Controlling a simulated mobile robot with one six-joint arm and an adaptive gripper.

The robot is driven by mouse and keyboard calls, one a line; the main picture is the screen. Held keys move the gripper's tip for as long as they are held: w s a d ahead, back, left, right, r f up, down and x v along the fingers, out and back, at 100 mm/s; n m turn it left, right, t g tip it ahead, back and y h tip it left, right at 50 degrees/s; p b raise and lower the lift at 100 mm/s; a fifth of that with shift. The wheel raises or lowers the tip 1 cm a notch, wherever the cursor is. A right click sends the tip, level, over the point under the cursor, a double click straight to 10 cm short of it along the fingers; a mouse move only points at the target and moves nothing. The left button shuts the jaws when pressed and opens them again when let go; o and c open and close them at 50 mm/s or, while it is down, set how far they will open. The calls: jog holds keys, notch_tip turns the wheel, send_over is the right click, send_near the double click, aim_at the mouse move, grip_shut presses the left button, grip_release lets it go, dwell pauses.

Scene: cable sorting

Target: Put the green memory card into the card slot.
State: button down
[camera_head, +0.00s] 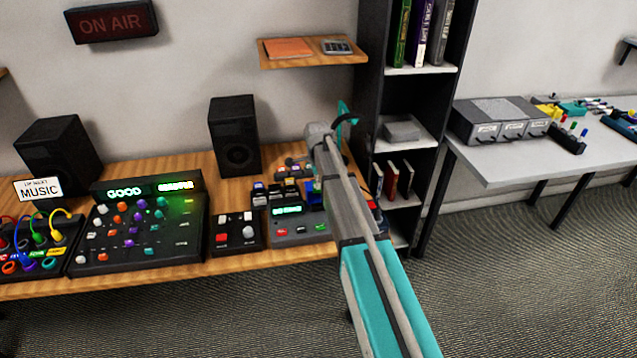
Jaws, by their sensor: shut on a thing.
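My gripper (311,186) is mostly hidden behind my own arm, over the right end of the wooden desk. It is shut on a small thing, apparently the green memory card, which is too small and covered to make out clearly. Below it stands a grey card device (296,231) with a lit green display (287,211) and small coloured buttons on its front. I cannot make out the card slot, and I cannot tell whether the card touches the device.
Small dark card-like pieces (260,193) stand behind the device. A red-and-white button box (236,232) and a mixer (137,225) are to the left. A speaker (234,136) stands behind, and a dark shelf unit (430,95) rises to the right.

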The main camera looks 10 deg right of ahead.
aim_at(318, 192)
jog(key=shift+f, duration=0.1)
jog(key=shift+f+b, duration=2.25)
jog(key=shift+b, duration=0.1)
jog(key=shift+f+b, duration=1.5)
dwell(1.9)
dwell(0.3)
jog(key=c, duration=0.6)
grip_release()
jog(key=shift+w, duration=0.1)
jog(key=shift+r, duration=0.1)
jog(key=shift+c, duration=0.2)
jog(key=shift+r+p, duration=0.8)
jog(key=shift+p, duration=0.1)
jog(key=shift+o, duration=1.2)
jog(key=shift+r+p, duration=2.65)
